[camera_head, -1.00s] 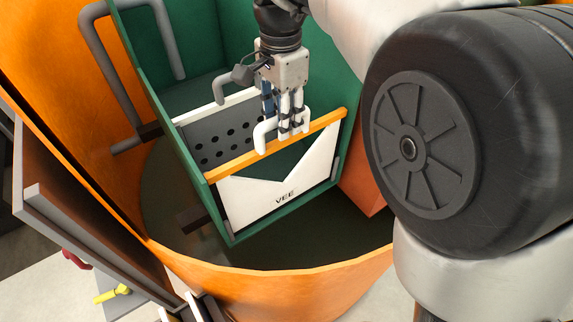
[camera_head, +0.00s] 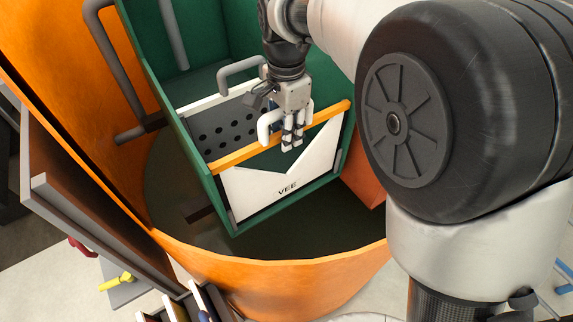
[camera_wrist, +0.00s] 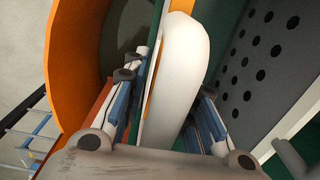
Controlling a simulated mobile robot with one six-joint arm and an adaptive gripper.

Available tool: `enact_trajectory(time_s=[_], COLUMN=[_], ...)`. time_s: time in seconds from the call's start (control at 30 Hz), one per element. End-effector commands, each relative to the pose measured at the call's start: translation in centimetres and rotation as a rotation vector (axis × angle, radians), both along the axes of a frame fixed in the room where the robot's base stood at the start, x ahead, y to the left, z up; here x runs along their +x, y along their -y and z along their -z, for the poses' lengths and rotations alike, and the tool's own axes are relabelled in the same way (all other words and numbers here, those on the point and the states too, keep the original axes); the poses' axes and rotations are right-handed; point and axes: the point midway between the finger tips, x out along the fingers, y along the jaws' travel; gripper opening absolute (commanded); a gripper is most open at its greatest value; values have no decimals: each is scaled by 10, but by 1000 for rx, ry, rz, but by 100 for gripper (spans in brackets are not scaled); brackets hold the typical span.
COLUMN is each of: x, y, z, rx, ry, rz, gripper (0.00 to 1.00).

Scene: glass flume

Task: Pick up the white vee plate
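The white vee plate (camera_head: 272,187), marked VEE and cut with a V notch, stands in the front end of the green channel, below an orange bar (camera_head: 280,136). A white curved handle (camera_head: 266,127) rises at the bar, and it shows large in the wrist view (camera_wrist: 180,75). My gripper (camera_head: 291,138) points down over the bar, its fingers partly hiding the handle. In the wrist view my gripper's fingers are apart, one on each side of the handle, with gaps visible. Whether either finger touches it is hard to tell.
A grey perforated plate (camera_head: 225,125) with a grey handle (camera_head: 238,72) stands just behind the vee plate. Green channel walls (camera_head: 185,140) flank both. A round orange tank (camera_head: 270,280) surrounds the channel's end. A wooden board (camera_head: 90,190) leans at the left.

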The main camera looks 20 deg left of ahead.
Motion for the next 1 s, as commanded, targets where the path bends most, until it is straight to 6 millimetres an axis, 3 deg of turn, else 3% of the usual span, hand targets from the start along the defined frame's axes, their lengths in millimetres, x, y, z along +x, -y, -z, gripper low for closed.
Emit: enact_trajectory(time_s=[0.33, 1.0], x=[0, 0], y=[0, 0], z=[0, 0], rx=[0, 0], ry=[0, 0], rz=[0, 0], gripper=[0, 0])
